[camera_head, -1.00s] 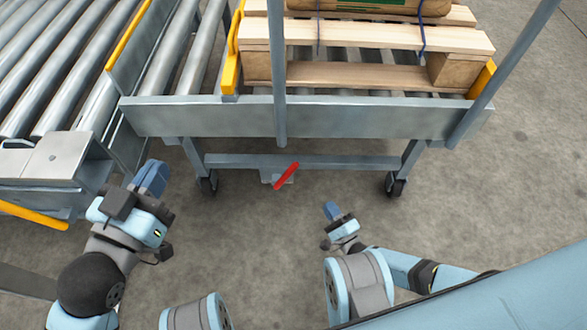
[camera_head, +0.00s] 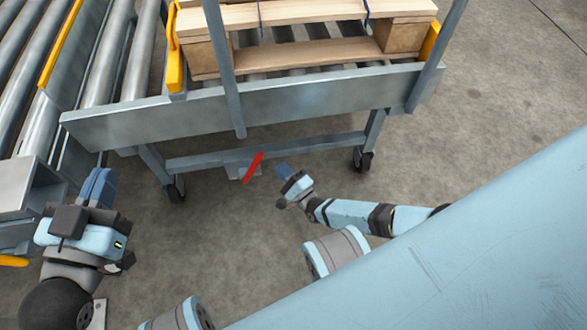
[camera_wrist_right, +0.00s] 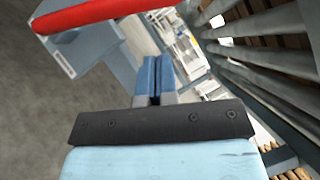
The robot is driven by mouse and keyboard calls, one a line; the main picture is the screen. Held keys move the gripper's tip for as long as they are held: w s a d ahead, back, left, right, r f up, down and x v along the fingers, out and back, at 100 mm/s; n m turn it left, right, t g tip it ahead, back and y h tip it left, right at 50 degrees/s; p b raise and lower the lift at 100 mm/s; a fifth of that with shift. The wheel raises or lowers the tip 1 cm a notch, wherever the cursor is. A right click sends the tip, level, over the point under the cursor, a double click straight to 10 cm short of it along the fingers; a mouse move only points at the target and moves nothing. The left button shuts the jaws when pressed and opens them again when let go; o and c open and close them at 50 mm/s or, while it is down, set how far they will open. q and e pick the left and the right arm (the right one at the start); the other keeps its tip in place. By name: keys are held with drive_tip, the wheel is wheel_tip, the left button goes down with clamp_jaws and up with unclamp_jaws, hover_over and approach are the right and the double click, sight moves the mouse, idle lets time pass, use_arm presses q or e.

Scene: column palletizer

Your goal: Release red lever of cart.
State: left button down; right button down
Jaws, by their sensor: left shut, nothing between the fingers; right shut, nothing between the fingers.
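The red lever (camera_head: 253,168) sticks out from a small grey bracket under the lower crossbar of the cart (camera_head: 290,97). It stands tilted, its top leaning right in the head view. My right gripper (camera_head: 282,171) is shut and empty, a short way to the right of the lever and apart from it. In the right wrist view the lever (camera_wrist_right: 95,14) crosses the upper left, beyond and left of the shut blue fingers (camera_wrist_right: 153,75). My left gripper (camera_head: 98,183) is shut and empty, left of the cart, near the conveyor's end.
A wooden pallet (camera_head: 300,55) lies on the cart's rollers between yellow stops. Cart wheels (camera_head: 363,160) stand on the floor on either side of the lever. A roller conveyor (camera_head: 95,85) adjoins the cart at left. The floor in front of the cart is open.

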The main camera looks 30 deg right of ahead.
sight(252, 169)
use_arm(q)
drive_tip(key=shift+w+a+r+m+h, duration=0.2)
drive_tip(key=shift+r+m+h, duration=0.15)
drive_tip(key=shift+m, duration=0.15)
use_arm(e)
drive_tip(key=shift+w+a+r, duration=0.45)
drive_tip(key=shift+w+a, duration=0.2)
drive_tip(key=shift+a, duration=0.2)
drive_tip(key=shift+w+a+r, duration=0.45)
drive_tip(key=shift+w+a, duration=0.15)
drive_tip(key=shift+a, duration=0.25)
use_arm(q)
drive_tip(key=shift+s, duration=0.1)
use_arm(e)
drive_tip(key=shift+r, duration=0.1)
